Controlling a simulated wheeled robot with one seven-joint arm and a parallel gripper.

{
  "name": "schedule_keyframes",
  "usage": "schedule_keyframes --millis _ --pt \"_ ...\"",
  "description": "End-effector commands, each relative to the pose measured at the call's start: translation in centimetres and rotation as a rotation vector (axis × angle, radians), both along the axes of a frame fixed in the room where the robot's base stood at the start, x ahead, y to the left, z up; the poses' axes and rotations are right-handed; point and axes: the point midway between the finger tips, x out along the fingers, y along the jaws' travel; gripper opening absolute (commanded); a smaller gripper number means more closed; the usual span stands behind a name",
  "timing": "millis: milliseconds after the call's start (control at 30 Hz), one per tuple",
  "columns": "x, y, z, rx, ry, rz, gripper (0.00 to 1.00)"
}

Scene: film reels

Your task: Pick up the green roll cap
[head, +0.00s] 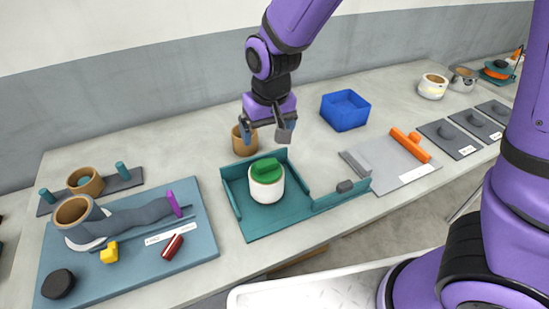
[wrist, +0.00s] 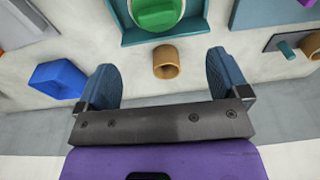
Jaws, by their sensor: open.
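The green roll cap (head: 267,169) sits on top of a white roll (head: 268,187) that stands in a teal tray (head: 262,228) on the table. In the wrist view the cap (wrist: 158,14) shows at the top edge, partly cut off. My gripper (head: 267,138) is above the table, behind and above the cap. Its two blue fingers (wrist: 163,78) are spread apart with nothing between them.
A brown ring (head: 240,142) stands just behind the tray, below my gripper. A blue bin (head: 345,110) is at the back right. A blue board (head: 130,245) with several parts lies at left. A grey board with an orange part (head: 410,145) lies at right.

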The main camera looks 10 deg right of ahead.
Motion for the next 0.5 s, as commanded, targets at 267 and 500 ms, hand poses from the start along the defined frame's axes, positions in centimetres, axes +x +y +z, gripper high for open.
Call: schedule_keyframes --millis 267,500 --pt "0.0 1.7 -2.8 -0.023 0.008 0.016 0.94" --pt "0.4 1.7 -6.0 -0.023 0.010 0.015 0.94"
